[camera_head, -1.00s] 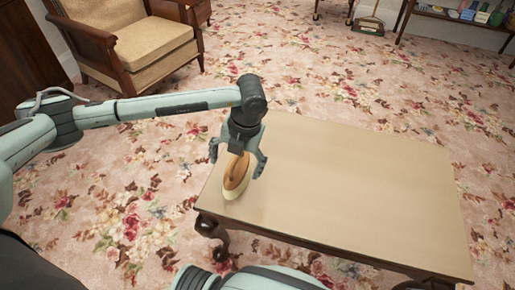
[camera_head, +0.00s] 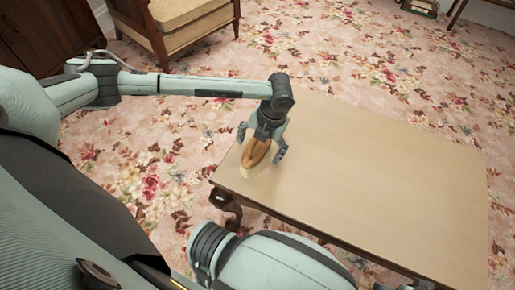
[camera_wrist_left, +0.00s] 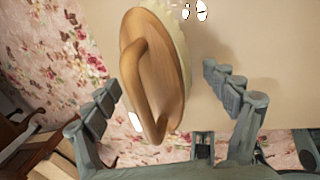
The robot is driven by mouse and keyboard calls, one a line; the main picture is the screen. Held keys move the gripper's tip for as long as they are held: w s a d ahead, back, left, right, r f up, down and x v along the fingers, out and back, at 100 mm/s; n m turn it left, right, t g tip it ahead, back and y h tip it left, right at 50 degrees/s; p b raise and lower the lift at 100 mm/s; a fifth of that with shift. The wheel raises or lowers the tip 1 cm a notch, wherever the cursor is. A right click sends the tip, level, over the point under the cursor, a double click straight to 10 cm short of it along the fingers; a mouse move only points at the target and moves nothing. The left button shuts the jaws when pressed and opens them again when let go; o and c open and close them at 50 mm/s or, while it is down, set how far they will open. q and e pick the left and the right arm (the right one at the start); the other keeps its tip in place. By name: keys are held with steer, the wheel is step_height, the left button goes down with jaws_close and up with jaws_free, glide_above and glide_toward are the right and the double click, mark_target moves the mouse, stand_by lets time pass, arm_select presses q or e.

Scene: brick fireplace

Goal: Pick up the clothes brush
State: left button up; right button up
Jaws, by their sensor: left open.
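The clothes brush (camera_head: 257,153) has an oval brown wooden back with a loop handle and a pale bristle rim. It is at the left end of the tan tabletop (camera_head: 370,180). My left gripper (camera_head: 262,143) is open right above it, fingers on either side of the brush and partly covering it. In the left wrist view the brush (camera_wrist_left: 155,70) lies between the spread fingers (camera_wrist_left: 163,88), nearer the left one. I cannot tell whether a finger touches it. My right gripper is not in view.
The rest of the tabletop is bare. An armchair (camera_head: 185,22) stands on the floral carpet (camera_head: 340,65) at the back left. A small boxy item (camera_head: 420,7) is on the floor at the far right. My own body fills the lower left.

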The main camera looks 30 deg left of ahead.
arm_select(q)
steer(key=shift+c, duration=0.6)
steer(key=c, duration=1.3)
steer(key=shift+o, duration=0.2)
steer(key=shift+r, duration=0.45)
steer(key=shift+c, duration=1.4)
steer(key=r, duration=0.3)
steer(key=shift+s+a+r, duration=0.15)
steer(key=shift+s+r, duration=0.25)
steer(key=s+a+r, duration=0.2)
steer(key=s+r, duration=0.4)
steer(key=s, duration=0.4)
steer(key=shift+s+a+r+b, duration=0.2)
steer(key=shift+s+b, duration=0.1)
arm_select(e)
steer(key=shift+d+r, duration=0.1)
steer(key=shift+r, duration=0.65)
